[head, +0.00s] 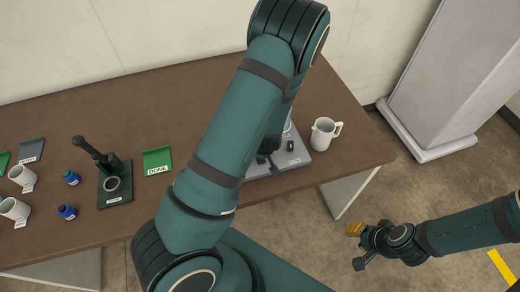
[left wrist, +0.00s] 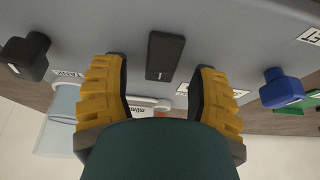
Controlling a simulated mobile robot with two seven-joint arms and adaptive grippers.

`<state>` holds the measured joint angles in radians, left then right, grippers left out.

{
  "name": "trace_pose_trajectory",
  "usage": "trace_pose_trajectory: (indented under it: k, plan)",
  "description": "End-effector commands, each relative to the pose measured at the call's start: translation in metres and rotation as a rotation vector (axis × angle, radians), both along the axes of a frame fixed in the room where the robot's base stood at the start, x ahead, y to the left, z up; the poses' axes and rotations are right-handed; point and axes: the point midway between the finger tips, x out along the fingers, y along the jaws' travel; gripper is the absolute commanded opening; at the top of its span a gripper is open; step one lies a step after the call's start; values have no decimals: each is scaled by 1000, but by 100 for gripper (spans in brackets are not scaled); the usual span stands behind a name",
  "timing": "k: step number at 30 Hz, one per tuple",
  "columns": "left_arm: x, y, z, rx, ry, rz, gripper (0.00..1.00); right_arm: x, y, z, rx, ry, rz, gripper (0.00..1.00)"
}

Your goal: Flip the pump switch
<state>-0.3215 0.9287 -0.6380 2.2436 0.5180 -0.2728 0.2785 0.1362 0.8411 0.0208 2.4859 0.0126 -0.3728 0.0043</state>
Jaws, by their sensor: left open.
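A black rocker switch (left wrist: 165,56) marked with a line sits on the grey pump panel (left wrist: 225,40) in the left wrist view. My left gripper (left wrist: 160,78) is open, with one yellow finger on each side of the switch's near end. I cannot tell whether either finger touches it. A black knob (left wrist: 24,56) is to the left and a blue knob (left wrist: 285,88) to the right. In the head view the pump base (head: 294,160) is mostly hidden behind my left arm. My right gripper (head: 357,246) is off the table's right side, too small to read.
A white pitcher (head: 323,134) stands right of the pump. A black stand (head: 115,184), a green DONE sign (head: 157,161), blue-capped bottles (head: 67,211) and white cups (head: 14,209) are on the brown table's left part. A pale pillar (head: 450,75) stands at right.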

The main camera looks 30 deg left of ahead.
Motion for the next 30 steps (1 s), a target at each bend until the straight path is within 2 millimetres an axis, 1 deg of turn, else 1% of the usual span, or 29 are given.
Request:
trace_pose_trajectory:
  k: [5, 12, 18, 24, 30]
  plan:
    - [-4, -7, 19, 0, -4, -3, 60, 0, 0, 0, 0, 0, 0, 34]
    - [-15, -19, 57, 0, -4, -3, 60, 0, 0, 0, 0, 0, 0, 34]
    - [-22, -27, 82, 0, -3, -3, 60, 0, 0, 0, 0, 0, 0, 34]
    - [-27, -32, 99, 2, -1, -3, 60, 0, 0, 0, 0, 0, 0, 34]
    - [-30, -35, 107, 0, 0, 0, 60, 0, 0, 0, 0, 0, 0, 34]
